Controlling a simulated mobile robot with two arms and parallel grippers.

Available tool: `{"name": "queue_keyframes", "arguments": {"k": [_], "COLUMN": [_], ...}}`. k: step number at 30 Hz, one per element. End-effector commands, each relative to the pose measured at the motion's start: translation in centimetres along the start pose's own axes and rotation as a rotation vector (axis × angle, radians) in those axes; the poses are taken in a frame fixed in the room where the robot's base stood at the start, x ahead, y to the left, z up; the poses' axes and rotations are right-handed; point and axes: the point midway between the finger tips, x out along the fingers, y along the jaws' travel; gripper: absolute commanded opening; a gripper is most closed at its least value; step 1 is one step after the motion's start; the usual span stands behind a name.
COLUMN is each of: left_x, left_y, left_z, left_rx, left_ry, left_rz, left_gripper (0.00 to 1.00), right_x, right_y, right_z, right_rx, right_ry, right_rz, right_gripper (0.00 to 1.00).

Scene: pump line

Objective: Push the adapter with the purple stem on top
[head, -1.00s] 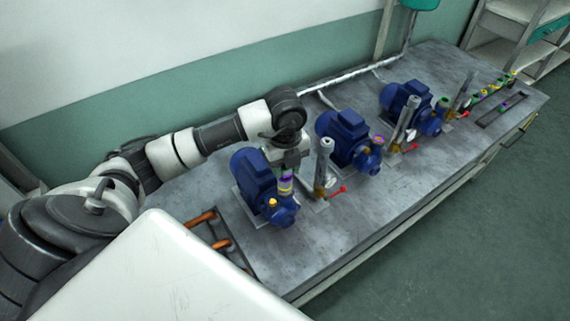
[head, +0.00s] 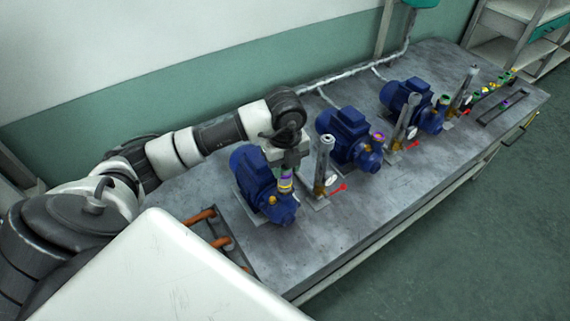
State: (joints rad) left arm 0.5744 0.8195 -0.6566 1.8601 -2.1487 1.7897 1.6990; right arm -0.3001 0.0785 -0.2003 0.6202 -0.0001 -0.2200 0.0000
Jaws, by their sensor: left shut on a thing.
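My left gripper (head: 287,169) points down beside the front of the nearest blue pump (head: 252,172). It is shut on a small adapter (head: 286,184) with a purple part and a yellow band. The adapter is at the pump's front end, close to the yellow-brass fitting (head: 272,201). I cannot tell whether the adapter touches the pump. The middle blue pump (head: 343,130) carries a purple-ringed piece (head: 377,137) on its front. My right gripper is not in view.
Upright metal posts with gauges and red levers stand beside the pumps, the nearest post (head: 325,160) just right of my gripper. A far blue pump (head: 405,97) and a dark tray (head: 503,108) are at the right. Orange-handled tools (head: 200,217) lie at the front left.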

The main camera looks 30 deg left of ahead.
Motion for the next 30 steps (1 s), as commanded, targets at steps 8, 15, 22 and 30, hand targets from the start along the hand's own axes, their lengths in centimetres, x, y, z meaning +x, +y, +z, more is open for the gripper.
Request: {"name": "queue_keyframes", "arguments": {"k": [8, 15, 22, 30], "left_x": [0.2, 0.1, 0.1, -1.4], "left_y": [0.0, 0.0, 0.0, 0.0], "left_z": [0.0, 0.0, 0.0, 0.0], "left_rx": [0.000, 0.000, 0.000, 0.000], "left_ry": [-0.001, -0.001, 0.000, -0.001], "left_rz": [0.000, 0.000, 0.000, 0.000], "left_gripper": [0.12, 0.66, 0.66, 0.66], "right_x": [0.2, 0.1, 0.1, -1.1], "right_y": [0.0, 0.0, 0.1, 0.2], "right_z": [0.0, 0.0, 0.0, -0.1], "right_rx": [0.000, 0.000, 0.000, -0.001], "right_ry": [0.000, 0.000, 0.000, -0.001], "right_rz": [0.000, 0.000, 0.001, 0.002], "right_gripper": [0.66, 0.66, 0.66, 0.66]}}
